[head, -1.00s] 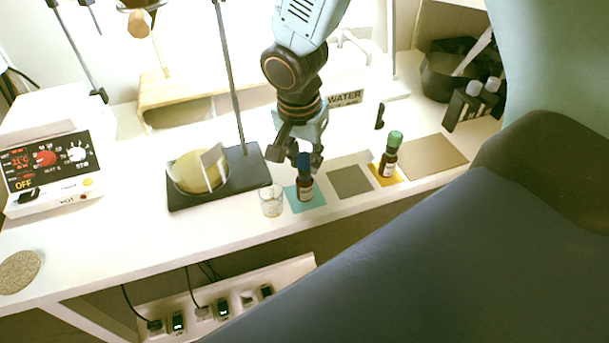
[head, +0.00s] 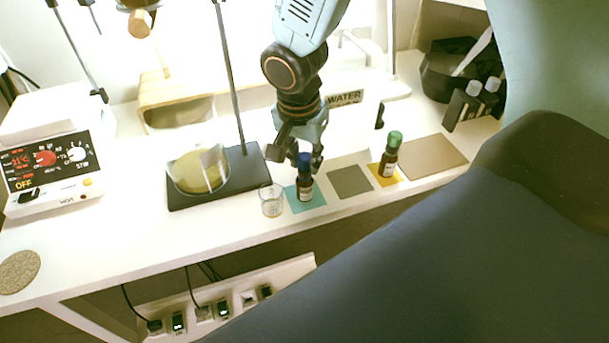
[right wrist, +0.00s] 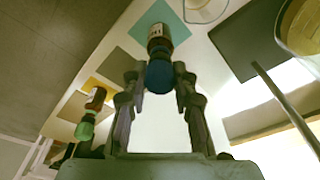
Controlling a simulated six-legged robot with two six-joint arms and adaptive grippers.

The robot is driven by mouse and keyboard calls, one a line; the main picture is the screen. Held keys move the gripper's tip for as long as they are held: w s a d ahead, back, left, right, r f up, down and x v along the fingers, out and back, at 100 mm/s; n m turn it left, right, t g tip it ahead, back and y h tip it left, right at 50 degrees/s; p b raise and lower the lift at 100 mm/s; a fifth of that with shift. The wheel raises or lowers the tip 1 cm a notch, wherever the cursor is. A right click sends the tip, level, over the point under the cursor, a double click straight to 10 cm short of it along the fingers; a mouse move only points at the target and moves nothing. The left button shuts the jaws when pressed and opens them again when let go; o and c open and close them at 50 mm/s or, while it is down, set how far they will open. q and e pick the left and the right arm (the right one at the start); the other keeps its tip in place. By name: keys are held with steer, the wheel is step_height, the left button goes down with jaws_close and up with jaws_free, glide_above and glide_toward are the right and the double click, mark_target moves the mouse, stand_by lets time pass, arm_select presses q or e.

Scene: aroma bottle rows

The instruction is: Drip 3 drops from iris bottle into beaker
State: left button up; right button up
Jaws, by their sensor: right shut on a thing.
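A dark brown bottle with a blue cap (head: 305,187) is upright over the teal mat (head: 318,201); its label is too small to read. My right gripper (head: 303,160) comes down from above and is shut on this bottle at its blue cap. In the right wrist view the cap (right wrist: 159,76) sits between the two fingers, with the bottle's white label beyond it. I cannot tell whether the base touches the mat. A small clear glass beaker (head: 271,203) stands just left of the bottle. My left gripper is not in view.
A green-capped bottle (head: 389,158) stands on a yellow mat (head: 383,179) to the right. A bare grey mat (head: 349,181) lies between. A stand (head: 246,165) with a glass vessel of yellow liquid (head: 198,172) is at left. The front-left bench is mostly clear.

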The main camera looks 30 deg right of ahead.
steer(key=shift+r+p, duration=3.65)
steer(key=shift+r, duration=0.75)
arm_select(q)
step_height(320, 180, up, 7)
arm_select(e)
steer(key=shift+f, duration=0.1)
